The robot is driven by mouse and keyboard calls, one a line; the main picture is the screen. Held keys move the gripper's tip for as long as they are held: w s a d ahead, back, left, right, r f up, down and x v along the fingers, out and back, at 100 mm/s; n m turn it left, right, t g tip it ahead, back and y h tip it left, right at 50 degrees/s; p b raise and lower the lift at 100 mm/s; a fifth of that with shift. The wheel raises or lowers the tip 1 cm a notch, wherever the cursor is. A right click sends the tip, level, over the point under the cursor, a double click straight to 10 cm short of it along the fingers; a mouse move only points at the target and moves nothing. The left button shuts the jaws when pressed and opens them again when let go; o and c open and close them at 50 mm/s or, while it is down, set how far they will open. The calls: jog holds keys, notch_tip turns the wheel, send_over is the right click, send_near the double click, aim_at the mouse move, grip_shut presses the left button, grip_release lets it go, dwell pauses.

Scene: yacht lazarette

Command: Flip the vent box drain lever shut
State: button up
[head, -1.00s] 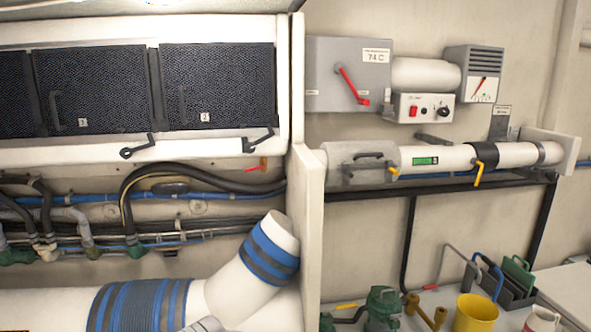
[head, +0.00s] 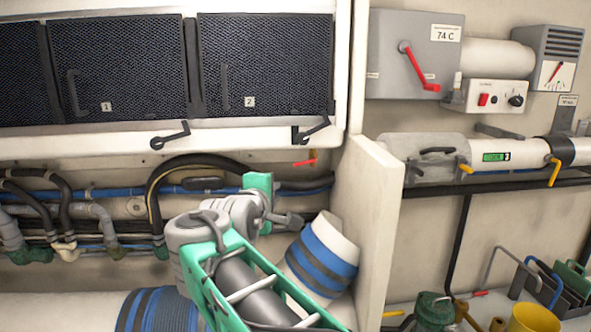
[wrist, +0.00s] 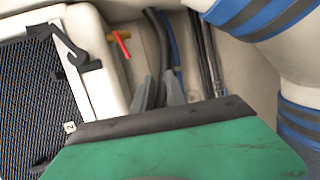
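The drain lever (head: 303,162) is a small red handle on a brass valve just under the right end of the white vent box (head: 345,70). In the head view the handle points left, roughly level. It also shows in the wrist view (wrist: 121,42), upper left, slanting away from its brass body. My gripper (head: 290,219) is below and slightly left of the lever, apart from it. In the wrist view its two grey fingers (wrist: 160,88) stand a little apart with nothing held; a dark hose shows beyond them.
Black latch handles (head: 170,136) hang along the vent box's lower edge. Black hoses (head: 200,162) and blue lines run behind my gripper. A white upright panel (head: 367,220) stands right of the lever. A blue-striped white duct (head: 325,255) rises close below my gripper.

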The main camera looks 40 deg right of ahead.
aim_at(299, 164)
jog(key=d+r, duration=0.1)
jog(key=d, duration=0.2)
jog(key=w+d+r+h+p, duration=0.1)
jog(key=d, duration=0.2)
jog(key=w+d+r+n+h+p, duration=0.1)
jog(key=d+r, duration=0.1)
jog(key=d, duration=0.1)
jog(key=shift+g, duration=0.4)
jog(key=shift+w+d+f, duration=0.15)
jog(key=shift+w+d, duration=0.05)
jog(key=shift+d, duration=0.1)
grip_shut()
